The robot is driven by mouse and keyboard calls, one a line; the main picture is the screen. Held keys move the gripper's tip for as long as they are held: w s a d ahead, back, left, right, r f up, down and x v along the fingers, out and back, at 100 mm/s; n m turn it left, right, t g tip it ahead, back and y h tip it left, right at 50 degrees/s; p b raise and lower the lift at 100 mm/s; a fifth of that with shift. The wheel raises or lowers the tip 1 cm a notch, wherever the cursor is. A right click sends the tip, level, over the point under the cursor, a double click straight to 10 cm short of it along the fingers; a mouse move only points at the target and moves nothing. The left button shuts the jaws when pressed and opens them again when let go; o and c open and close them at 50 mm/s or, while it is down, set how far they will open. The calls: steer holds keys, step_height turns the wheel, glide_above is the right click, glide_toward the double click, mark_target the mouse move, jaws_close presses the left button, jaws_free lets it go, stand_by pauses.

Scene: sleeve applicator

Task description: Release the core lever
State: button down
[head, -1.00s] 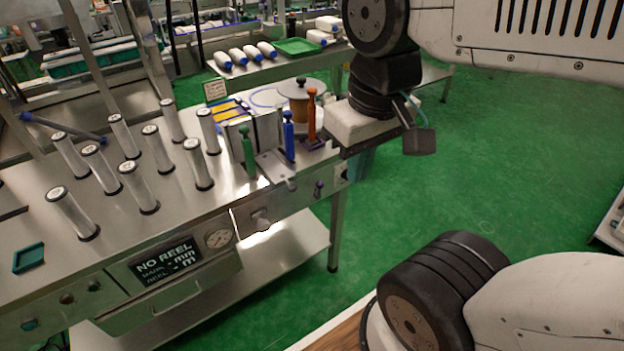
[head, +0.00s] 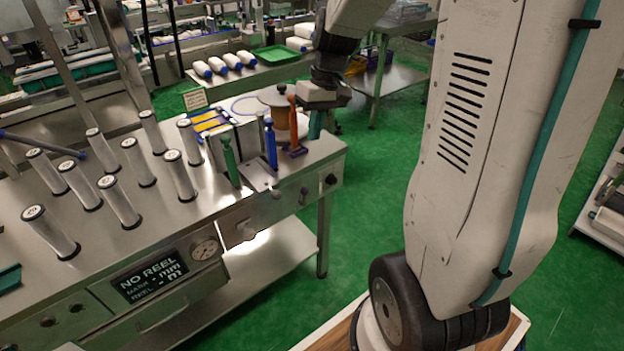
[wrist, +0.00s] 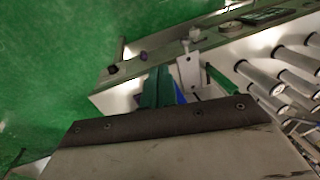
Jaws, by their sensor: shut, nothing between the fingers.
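Three upright levers stand at the right end of the steel machine: green (head: 229,160), blue (head: 271,145) and orange (head: 293,124). I cannot read which one is the core lever. My gripper (head: 316,125) is shut and empty, its teal fingers pointing down just right of and behind the orange lever, apparently apart from it. In the wrist view my gripper's fingers (wrist: 158,78) show over the machine's end. The blue lever (wrist: 180,97) is partly hidden beside them and the green lever (wrist: 218,80) lies further right. The orange lever is hidden there.
Several clear upright posts (head: 125,203) fill the bench top to the left. A "NO REEL" display (head: 150,272) and a gauge (head: 205,249) are on the front. A tan reel (head: 277,97) stands behind the levers.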

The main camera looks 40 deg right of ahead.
steer(key=w+d+f, duration=0.2)
steer(key=d+f, duration=0.4)
steer(key=w+d+f+y, duration=0.1)
steer(key=w+d+f, duration=0.2)
steer(key=d+f, duration=0.2)
step_height(320, 180, down, 2)
steer(key=shift+w+d+f+m, duration=0.1)
steer(key=shift+w+d+m, duration=0.15)
steer(key=shift+d+m, duration=0.15)
glide_toward(304, 197)
steer(key=f, duration=0.1)
steer(key=d+f, duration=0.1)
steer(key=f, duration=0.2)
steer(key=shift+s+d+f, duration=0.1)
steer(key=shift+s+d, duration=0.05)
steer(key=shift+d, duration=0.2)
steer(key=shift+a+f, duration=0.1)
steer(key=shift+a, duration=0.35)
